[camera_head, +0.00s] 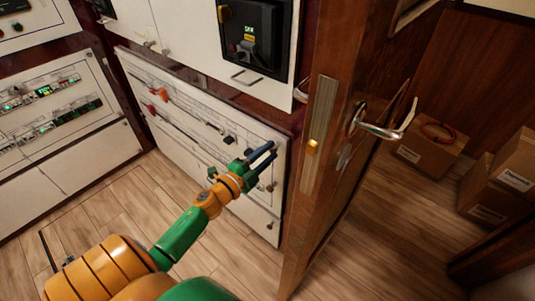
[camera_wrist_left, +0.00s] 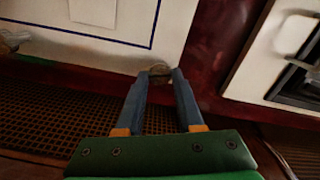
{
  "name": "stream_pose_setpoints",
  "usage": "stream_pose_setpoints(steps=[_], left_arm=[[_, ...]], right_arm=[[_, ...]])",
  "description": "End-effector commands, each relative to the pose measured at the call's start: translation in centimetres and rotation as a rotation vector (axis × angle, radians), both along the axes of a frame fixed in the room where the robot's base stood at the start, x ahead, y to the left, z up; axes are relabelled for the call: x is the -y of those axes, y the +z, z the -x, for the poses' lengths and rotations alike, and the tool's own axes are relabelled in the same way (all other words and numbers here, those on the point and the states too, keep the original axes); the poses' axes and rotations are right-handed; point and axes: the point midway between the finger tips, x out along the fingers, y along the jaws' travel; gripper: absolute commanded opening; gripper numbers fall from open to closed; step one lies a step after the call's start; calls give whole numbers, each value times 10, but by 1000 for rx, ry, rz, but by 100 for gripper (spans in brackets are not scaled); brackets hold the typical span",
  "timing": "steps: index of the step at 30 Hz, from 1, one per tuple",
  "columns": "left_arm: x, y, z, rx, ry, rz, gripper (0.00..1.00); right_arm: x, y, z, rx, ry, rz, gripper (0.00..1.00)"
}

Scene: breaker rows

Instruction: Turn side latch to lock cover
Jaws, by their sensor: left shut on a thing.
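My left gripper (camera_head: 267,153), with green body and blue-grey fingers, reaches the right end of the lower white cabinet panel (camera_head: 215,170). In the left wrist view, the gripper (camera_wrist_left: 158,72) is shut on a small dull metal latch (camera_wrist_left: 160,68) at the edge of a white cover (camera_wrist_left: 60,38) with a dark blue line. The fingers stand apart on either side of the latch and partly hide it. The latch's exact angle is hard to tell. In the head view my gripper hides the latch. My right gripper is in neither view.
A wooden door (camera_head: 330,150) with a metal handle (camera_head: 380,130) stands close to the right of my left gripper. Cardboard boxes (camera_head: 430,148) lie beyond it. Another breaker cabinet (camera_head: 70,120) is at the left. The wooden floor (camera_head: 110,205) before the panels is clear.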

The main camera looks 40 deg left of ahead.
Motion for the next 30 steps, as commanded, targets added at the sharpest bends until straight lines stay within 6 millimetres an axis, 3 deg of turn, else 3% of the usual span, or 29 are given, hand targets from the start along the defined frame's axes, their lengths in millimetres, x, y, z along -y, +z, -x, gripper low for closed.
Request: stream_pose_setpoints(steps=[15, 30], left_arm=[[0, -1, 0, 23, 0, -292, 0], [0, -1, 0, 26, 0, -338, 0]], right_arm=[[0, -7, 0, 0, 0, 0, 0], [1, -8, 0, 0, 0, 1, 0]])
